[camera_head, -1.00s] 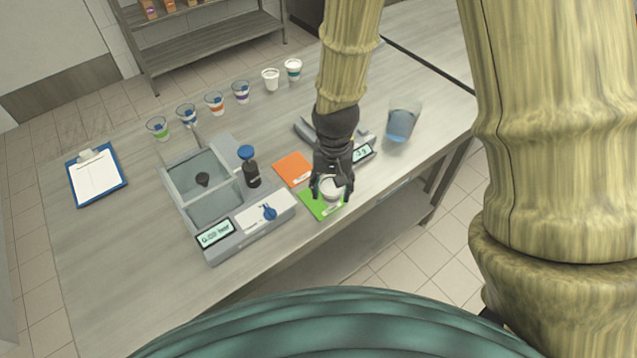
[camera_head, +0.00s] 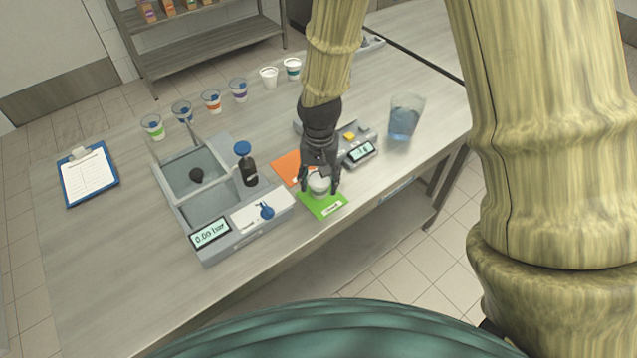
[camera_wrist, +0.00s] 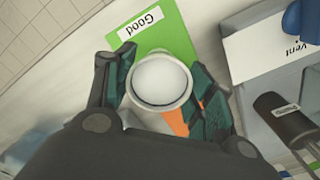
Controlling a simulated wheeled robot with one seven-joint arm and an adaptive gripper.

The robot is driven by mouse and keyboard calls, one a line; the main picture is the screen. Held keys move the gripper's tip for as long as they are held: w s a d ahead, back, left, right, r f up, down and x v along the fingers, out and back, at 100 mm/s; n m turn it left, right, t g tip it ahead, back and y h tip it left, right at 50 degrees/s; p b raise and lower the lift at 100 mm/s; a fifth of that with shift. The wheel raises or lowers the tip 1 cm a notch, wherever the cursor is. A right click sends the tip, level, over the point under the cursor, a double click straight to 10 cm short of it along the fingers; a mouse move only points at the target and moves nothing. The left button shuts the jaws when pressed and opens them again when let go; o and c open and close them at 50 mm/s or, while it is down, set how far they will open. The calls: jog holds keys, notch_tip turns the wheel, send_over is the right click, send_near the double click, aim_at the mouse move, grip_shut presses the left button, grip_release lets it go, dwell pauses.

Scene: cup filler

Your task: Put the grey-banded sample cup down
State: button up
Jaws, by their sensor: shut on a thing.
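My gripper (camera_head: 320,184) is shut on a white sample cup (camera_head: 319,187), with a finger on either side of it. The cup is upright over the green card (camera_head: 332,207), which is labelled "Good" in the wrist view. In the wrist view I look down on the cup's round pale top (camera_wrist: 160,82) between the fingers; no grey band shows there. I cannot tell whether the cup's base touches the card. An orange card (camera_head: 288,165) lies just behind the green one, partly hidden by the gripper.
A scale (camera_head: 360,152) and a clear beaker (camera_head: 404,118) are at right. Several banded cups (camera_head: 211,101) line the back. A clipboard (camera_head: 88,176) lies far left.

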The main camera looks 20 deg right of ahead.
aim_at(320, 179)
dwell(0.3)
jog(key=o, duration=1.1)
jog(key=shift+o, duration=0.2)
notch_tip(320, 179, up, 12)
jog(key=b, duration=0.2)
jog(key=shift+r, duration=0.1)
